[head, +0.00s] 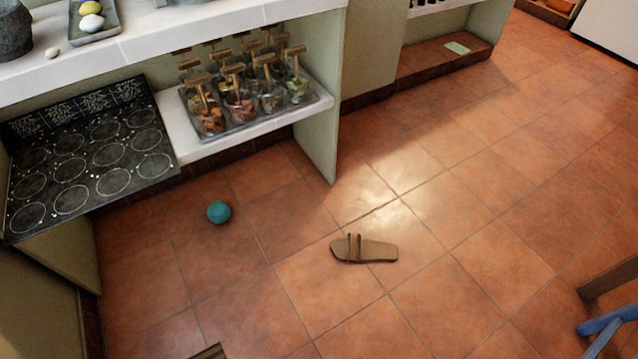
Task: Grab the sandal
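A flat tan-brown sandal (378,250) with two upright strap loops lies on the tiled floor, a little right of the middle of the head view. Its wider end points right. Nothing touches it and it is fully visible. Neither of my grippers shows in the head view.
A teal ball (219,212) lies on the floor left of the sandal. Shelves line the back left, with a tray of jars (262,95) and a black panel with circles (95,150). Blue and brown furniture legs (610,325) stand at the right edge. Floor around the sandal is clear.

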